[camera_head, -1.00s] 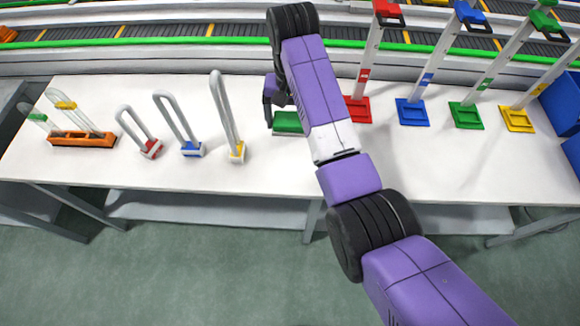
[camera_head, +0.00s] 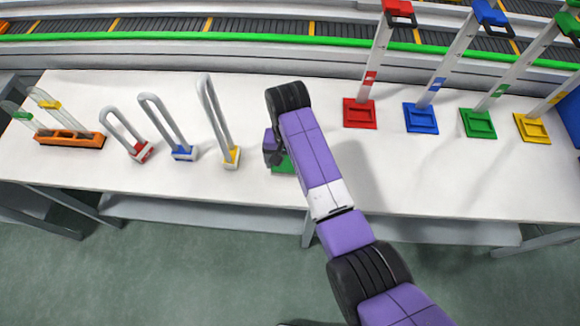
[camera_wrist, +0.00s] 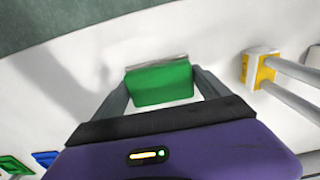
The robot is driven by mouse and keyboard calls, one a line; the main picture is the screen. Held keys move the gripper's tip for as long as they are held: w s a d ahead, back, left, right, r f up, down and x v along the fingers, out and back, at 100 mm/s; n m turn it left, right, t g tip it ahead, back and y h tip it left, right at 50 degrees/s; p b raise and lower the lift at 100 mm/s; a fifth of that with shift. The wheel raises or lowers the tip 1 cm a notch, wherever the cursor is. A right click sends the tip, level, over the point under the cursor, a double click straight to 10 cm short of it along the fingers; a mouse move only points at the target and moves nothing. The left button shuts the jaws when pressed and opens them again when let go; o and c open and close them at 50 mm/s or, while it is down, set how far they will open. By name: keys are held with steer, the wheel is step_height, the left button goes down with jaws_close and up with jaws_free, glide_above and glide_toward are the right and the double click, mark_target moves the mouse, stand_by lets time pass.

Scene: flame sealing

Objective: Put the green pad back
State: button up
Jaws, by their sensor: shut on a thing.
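The green pad (camera_wrist: 160,83) is a flat green block with a pale grey strip along one edge. In the wrist view it sits between the two fingers of my gripper (camera_wrist: 160,95), which is shut on it. In the head view the green pad (camera_head: 283,165) shows only partly, below my gripper (camera_head: 274,155); my wrist and arm hide the rest. It is over the white table, right of the yellow-based loop. I cannot tell whether it touches the table top.
Loops with red (camera_head: 141,152), blue (camera_head: 184,153) and yellow (camera_head: 231,158) bases stand left, beyond them an orange rack (camera_head: 70,140). Tall stands with red (camera_head: 360,113), blue (camera_head: 421,118), green (camera_head: 478,123) and yellow bases are right. A conveyor runs behind. The table's front middle is clear.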

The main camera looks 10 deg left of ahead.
mark_target(289, 169)
steer(key=shift+f+b, duration=1.35)
steer(key=shift+f, duration=0.55)
steer(key=shift+f, duration=0.1)
steer(key=o, duration=1.1)
steer(key=shift+o, duration=0.2)
step_height(289, 169, up, 12)
steer(key=shift+r, duration=0.15)
